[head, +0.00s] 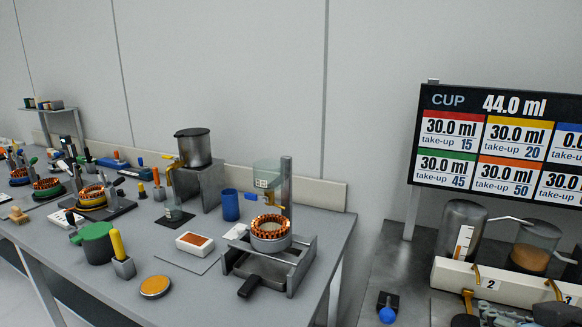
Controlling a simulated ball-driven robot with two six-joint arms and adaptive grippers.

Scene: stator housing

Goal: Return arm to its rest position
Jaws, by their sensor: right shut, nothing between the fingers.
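My right gripper (490,312) shows only in part at the bottom right edge, low in front of the white numbered rack. It is shut and empty, and most of its arm is cut off by the frame. My left gripper is not in view. The stator housing (270,242), with an orange copper-coloured ring on top, sits upright in a grey metal fixture (300,262) on the left table. A clear cup (267,174) is held above it beside a grey post.
The grey table (205,290) holds several wound stators, a green-lidded pot (98,243), a blue cup (230,204) and an orange disc (155,286). At right, a white rack (512,289) carries clear vessels below a display board (495,145). A blue-knobbed item (388,312) stands nearby.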

